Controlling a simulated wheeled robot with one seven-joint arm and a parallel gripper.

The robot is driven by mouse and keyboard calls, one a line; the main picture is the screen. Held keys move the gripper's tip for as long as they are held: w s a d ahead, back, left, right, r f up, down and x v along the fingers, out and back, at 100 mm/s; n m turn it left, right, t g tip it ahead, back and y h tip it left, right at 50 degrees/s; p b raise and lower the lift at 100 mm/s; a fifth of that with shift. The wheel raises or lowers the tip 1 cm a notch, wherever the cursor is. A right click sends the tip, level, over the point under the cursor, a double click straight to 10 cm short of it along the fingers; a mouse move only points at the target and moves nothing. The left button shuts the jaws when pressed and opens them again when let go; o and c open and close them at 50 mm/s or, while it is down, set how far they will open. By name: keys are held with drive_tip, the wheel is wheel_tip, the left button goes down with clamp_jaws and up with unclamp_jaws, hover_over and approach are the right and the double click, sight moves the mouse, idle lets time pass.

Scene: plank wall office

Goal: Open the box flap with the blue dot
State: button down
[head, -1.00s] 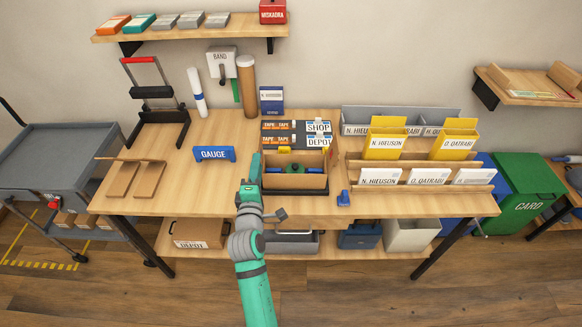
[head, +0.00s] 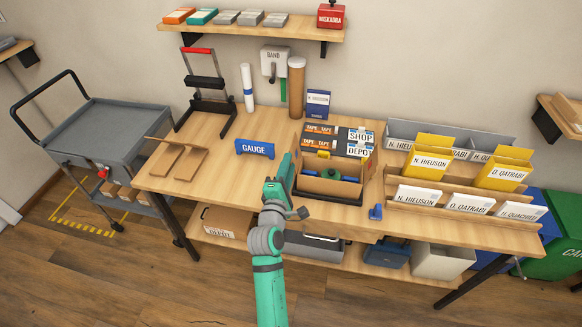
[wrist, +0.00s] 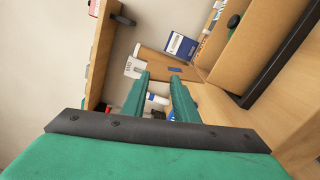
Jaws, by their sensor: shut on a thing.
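The open cardboard box (head: 340,190) stands on the workbench, with green, yellow and dark blue things inside. My gripper (head: 289,158) is at the box's left side, its fingers pointing up and tilted slightly right. In the wrist view, a brown cardboard flap (wrist: 155,62) with a blue mark (wrist: 175,69) shows at the tips of my gripper (wrist: 162,78). The fingers are shut on this flap, with a narrow gap between them. In the head view my gripper and arm largely hide the flap, so its exact angle cannot be told.
A blue GAUGE block (head: 255,148) stands left of the box. Tape and label boxes (head: 340,139) are behind it. A small blue object (head: 376,212) and a rack of envelopes (head: 460,200) are to the right. Bare bench (head: 225,180) lies to the left.

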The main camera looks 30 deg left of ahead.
drive_tip(key=c, duration=1.4)
unclamp_jaws()
drive_tip(key=v, duration=1.1)
drive_tip(key=shift+w, duration=0.1)
drive_tip(key=s+d+f+m+g+h, duration=0.1)
drive_tip(key=s+d+f+m, duration=0.5)
drive_tip(key=s+d, duration=0.15)
drive_tip(key=s+d+f+m+h, duration=0.1)
drive_tip(key=s+d+f+m, duration=0.45)
drive_tip(key=d, duration=0.25)
drive_tip(key=s+d+r+m+h, duration=0.1)
drive_tip(key=s+d+m, duration=0.3)
drive_tip(key=s, duration=0.2)
drive_tip(key=s+d+m+h, duration=0.1)
drive_tip(key=s+d+m, duration=0.3)
drive_tip(key=s+d, duration=0.1)
drive_tip(key=s+d+r+m+h, duration=0.1)
drive_tip(key=s+d+m, duration=0.3)
drive_tip(key=s, duration=0.3)
drive_tip(key=shift+d+r+m+g+h, duration=0.25)
drive_tip(key=shift+r+m+g+h, duration=0.05)
drive_tip(key=shift+m+g, duration=0.15)
